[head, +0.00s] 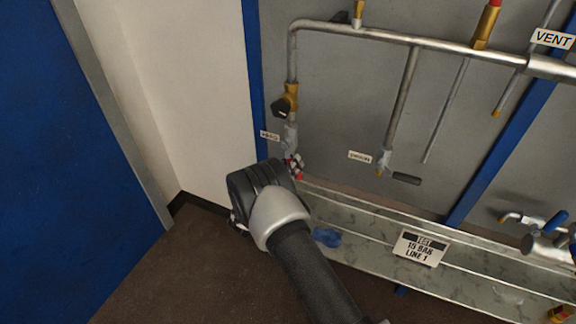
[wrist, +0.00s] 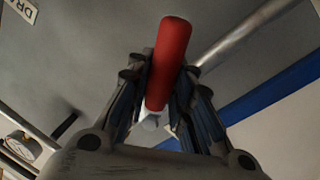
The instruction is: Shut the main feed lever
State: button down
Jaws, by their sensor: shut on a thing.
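A red lever handle (wrist: 172,55) stands between the two fingers of my gripper (wrist: 163,85) in the wrist view. The fingers are shut on its sides, and its rounded end sticks out past them. In the head view my gripper (head: 293,167) is at the lower end of the left vertical pipe (head: 290,138). A little red shows there, and my wrist hides part of the spot. The small label beside this pipe is too blurred to read, so I cannot confirm that the lever is the main feed.
A brass valve with a dark knob (head: 284,103) sits above on the same pipe. A second pipe (head: 402,95) comes down to the right. A metal ledge (head: 465,264) bears a sign (head: 419,248) and a blue object (head: 327,237). A white wall (head: 185,90) is at left.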

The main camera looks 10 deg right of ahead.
jog(key=n, duration=0.1)
jog(key=s+d+r+n, duration=0.1)
jog(key=n, duration=0.1)
jog(key=shift+t, duration=0.3)
jog(key=n, duration=0.2)
jog(key=d+r+n+p, duration=0.1)
jog(key=shift+s+r+n+t+y, duration=0.1)
jog(key=shift+s+n+t+y, duration=0.2)
jog(key=shift+t, duration=0.1)
jog(key=n, duration=0.1)
jog(key=r+n+p, duration=0.1)
jog(key=n, duration=0.1)
jog(key=r+n+t, duration=0.1)
jog(key=shift+s+d+r+n+y, duration=0.1)
jog(key=shift+s+d+n+y, duration=0.2)
jog(key=shift+n+y, duration=0.1)
jog(key=shift+r+n+t+y+p, duration=0.15)
jog(key=shift+r+n+p, duration=0.2)
jog(key=shift+n, duration=0.4)
jog(key=shift+r+n+t+y+p, duration=0.2)
jog(key=shift+r+n, duration=0.1)
jog(key=shift+n, duration=0.45)
jog(key=c, duration=1.4)
grip_release()
jog(key=shift+r, duration=0.15)
